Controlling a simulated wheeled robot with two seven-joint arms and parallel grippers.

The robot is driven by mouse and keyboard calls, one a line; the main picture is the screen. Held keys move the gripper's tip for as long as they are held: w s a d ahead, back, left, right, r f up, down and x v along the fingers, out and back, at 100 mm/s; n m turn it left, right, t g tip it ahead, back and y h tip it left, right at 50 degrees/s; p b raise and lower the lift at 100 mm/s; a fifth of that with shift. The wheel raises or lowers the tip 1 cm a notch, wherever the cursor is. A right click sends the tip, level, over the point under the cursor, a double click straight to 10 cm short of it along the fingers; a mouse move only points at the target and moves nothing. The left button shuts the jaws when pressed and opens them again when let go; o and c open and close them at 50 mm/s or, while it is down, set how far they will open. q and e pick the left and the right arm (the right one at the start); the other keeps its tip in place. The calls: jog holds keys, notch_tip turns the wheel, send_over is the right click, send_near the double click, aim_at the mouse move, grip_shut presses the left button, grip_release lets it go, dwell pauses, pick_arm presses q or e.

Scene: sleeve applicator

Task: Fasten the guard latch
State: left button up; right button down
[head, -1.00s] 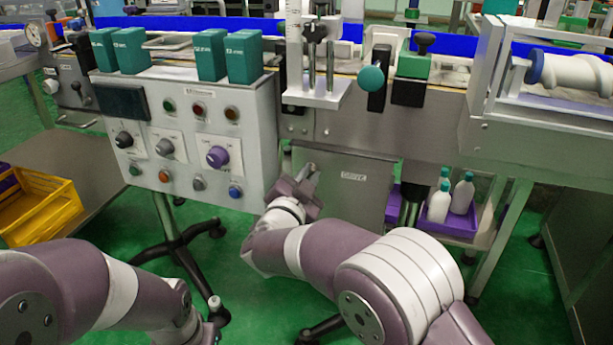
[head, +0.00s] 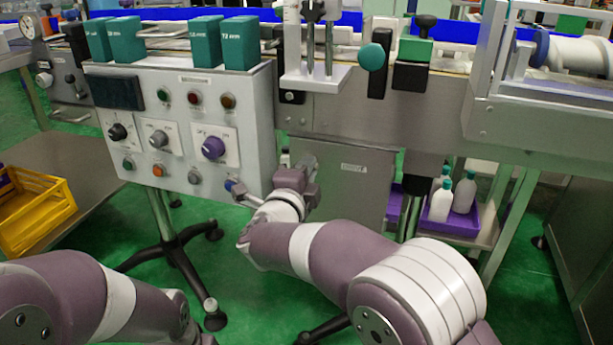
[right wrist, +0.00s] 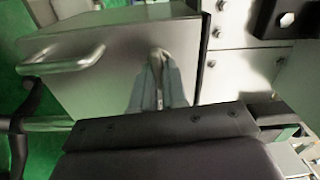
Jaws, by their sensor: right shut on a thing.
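The guard appears to be a metal box with a small label plate (head: 353,168), under the machine bed. In the right wrist view its shiny face (right wrist: 115,65) fills the upper left. My right gripper (head: 308,166) is at the left edge of this box, beside the control panel. In the right wrist view its grey fingers (right wrist: 158,85) are shut on a thin metal piece standing against the box, apparently the latch. The fingers and wrist hide most of that piece in the head view. My left arm shows at the lower left; its gripper is out of view.
The control panel (head: 255,115) with knobs and buttons stands close left of my right gripper. A bar handle (right wrist: 62,62) sticks out from the box. A purple tray (head: 465,222) with white bottles is at right, a yellow crate (head: 35,212) at left.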

jog(key=shift+m+b, duration=0.3)
jog(key=shift+m, duration=0.4)
jog(key=c, duration=1.2)
grip_release()
jog(key=shift+o, duration=0.2)
jog(key=p+v, duration=0.5)
jog(key=v, duration=0.7)
jog(key=shift+s+p, duration=0.3)
jog(key=shift+s, duration=0.1)
jog(key=shift+a, duration=0.1)
